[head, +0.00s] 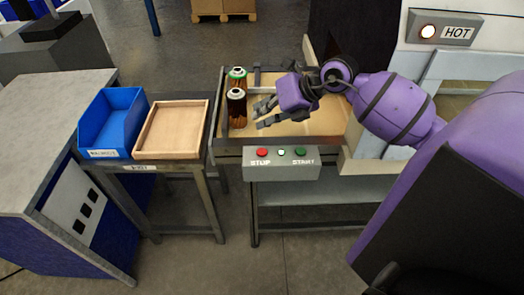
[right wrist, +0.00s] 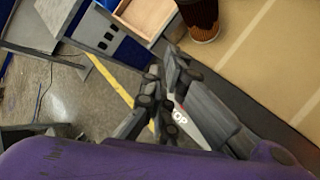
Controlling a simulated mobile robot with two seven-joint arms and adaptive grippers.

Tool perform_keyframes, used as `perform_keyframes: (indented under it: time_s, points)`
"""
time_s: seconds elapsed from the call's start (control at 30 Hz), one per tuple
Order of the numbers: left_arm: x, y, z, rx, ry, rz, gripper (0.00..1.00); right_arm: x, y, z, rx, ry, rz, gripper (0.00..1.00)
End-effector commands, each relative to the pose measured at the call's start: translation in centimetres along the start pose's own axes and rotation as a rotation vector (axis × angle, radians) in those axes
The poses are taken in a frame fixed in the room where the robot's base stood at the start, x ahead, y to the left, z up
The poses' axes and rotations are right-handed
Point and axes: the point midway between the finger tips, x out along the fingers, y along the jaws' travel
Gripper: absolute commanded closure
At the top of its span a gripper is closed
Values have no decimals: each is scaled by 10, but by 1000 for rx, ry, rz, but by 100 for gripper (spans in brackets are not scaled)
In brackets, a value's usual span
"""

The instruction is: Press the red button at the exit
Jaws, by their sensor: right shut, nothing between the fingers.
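The red button (head: 262,152) is on the left of a grey control box (head: 281,165) at the table's front, above the word STOP. A white button (head: 282,152) and a green button (head: 300,152), over START, sit to its right. My right gripper (head: 264,119) is shut and empty, above and behind the red button in the head view, apart from it. My left gripper is not in view.
Two filter cartridges (head: 236,104) stand at the left of the wooden tabletop (head: 325,122). Left of it are a wooden tray (head: 203,128) and a blue bin (head: 138,123). A machine with a HOT sign (head: 457,33) stands at right. The floor before the box is free.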

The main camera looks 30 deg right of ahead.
Motion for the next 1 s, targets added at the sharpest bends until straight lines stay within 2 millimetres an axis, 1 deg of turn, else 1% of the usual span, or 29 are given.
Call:
perform_keyframes:
  time_s: [0.03, 0.13, 0.43, 0.57, 0.77, 1.0]
  points:
    - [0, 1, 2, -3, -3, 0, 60, -3, -3, 5, -14, -3, -22, 100]
    - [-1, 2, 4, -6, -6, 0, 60, -5, -6, 8, -25, -5, -41, 100]
    - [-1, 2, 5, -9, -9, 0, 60, -4, -6, 7, -23, -4, -39, 100]
    - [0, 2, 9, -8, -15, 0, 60, -1, -8, 4, -22, -2, -39, 100]
    - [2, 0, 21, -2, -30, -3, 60, 12, -19, -6, -20, 2, -39, 100]
    - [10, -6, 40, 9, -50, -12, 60, 36, -38, -24, -17, 5, -40, 100]
